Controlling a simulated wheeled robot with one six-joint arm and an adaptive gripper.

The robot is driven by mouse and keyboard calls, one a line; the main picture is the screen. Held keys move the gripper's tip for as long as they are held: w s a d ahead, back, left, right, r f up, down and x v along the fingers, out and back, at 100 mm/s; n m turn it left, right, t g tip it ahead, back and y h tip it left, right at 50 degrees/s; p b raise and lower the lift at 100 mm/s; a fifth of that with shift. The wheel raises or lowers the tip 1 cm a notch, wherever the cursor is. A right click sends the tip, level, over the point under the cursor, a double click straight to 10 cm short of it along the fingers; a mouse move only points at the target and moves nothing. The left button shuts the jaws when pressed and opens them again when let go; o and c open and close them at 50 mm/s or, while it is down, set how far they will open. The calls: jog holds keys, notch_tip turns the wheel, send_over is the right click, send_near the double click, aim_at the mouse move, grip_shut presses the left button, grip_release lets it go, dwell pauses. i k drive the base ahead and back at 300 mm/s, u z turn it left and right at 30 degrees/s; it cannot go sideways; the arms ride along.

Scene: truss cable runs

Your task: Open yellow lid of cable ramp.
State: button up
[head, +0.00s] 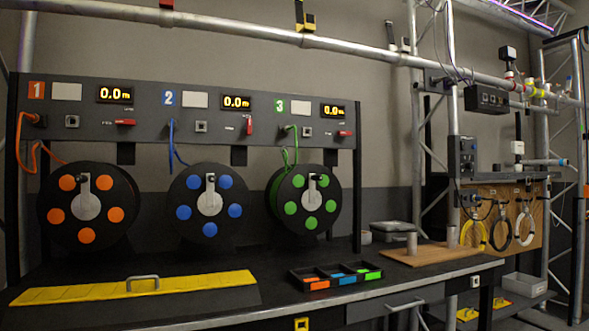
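The cable ramp (235,296) is a low black piece lying on the front left of the dark bench. Its long yellow lid (100,288) lies flat along it and looks closed. A grey arched handle (142,279) stands up from the middle of the lid. My gripper is not in this view, and nothing is touching the lid or its handle.
Three cable reels with orange (86,207), blue (209,204) and green (304,202) dots stand behind the ramp under a numbered panel (70,118). A sectioned tray (334,277) sits to the right, then a wooden board (432,254). Space above the lid is clear.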

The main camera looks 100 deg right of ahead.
aim_at(128, 289)
jog(key=z, duration=1.4)
jog(key=i, duration=0.85)
jog(key=z, duration=2.15)
